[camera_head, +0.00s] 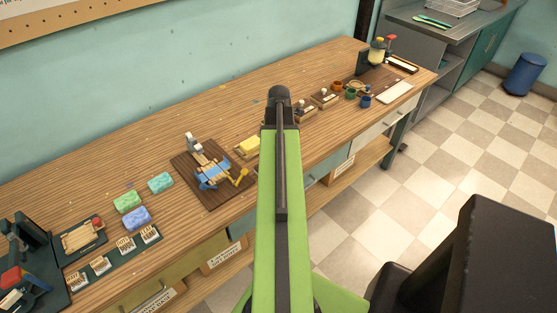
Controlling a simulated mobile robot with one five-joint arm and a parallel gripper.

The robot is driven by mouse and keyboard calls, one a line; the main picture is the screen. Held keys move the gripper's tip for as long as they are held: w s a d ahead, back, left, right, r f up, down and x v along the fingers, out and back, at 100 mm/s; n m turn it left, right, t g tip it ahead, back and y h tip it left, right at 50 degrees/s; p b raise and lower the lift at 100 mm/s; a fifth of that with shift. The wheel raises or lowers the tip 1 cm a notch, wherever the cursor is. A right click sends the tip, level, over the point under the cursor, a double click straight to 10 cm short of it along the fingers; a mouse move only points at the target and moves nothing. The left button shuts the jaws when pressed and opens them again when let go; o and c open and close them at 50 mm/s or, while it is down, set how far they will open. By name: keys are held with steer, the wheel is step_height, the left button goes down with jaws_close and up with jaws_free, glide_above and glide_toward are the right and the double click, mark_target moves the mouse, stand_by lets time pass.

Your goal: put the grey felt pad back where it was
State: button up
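I cannot pick out a grey felt pad for sure in the head view. A dark grey-green mat (112,261) lies at the left of the wooden bench, with several small labelled blocks on it. My green arm link rises through the middle of the picture, ends in a black joint, and hides part of the bench behind it. My gripper's fingers do not show.
The long wooden bench (95,187) carries green (127,202), teal (160,182) and blue (136,218) soap bars. A brown board (193,182) holds a blue device. Small cups (351,93) and a pale tray (394,92) stand far right. The checkered floor (440,145) is open at right.

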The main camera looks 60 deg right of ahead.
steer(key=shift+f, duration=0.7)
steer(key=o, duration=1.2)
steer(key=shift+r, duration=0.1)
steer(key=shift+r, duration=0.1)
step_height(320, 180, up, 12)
steer(key=p, duration=1.2)
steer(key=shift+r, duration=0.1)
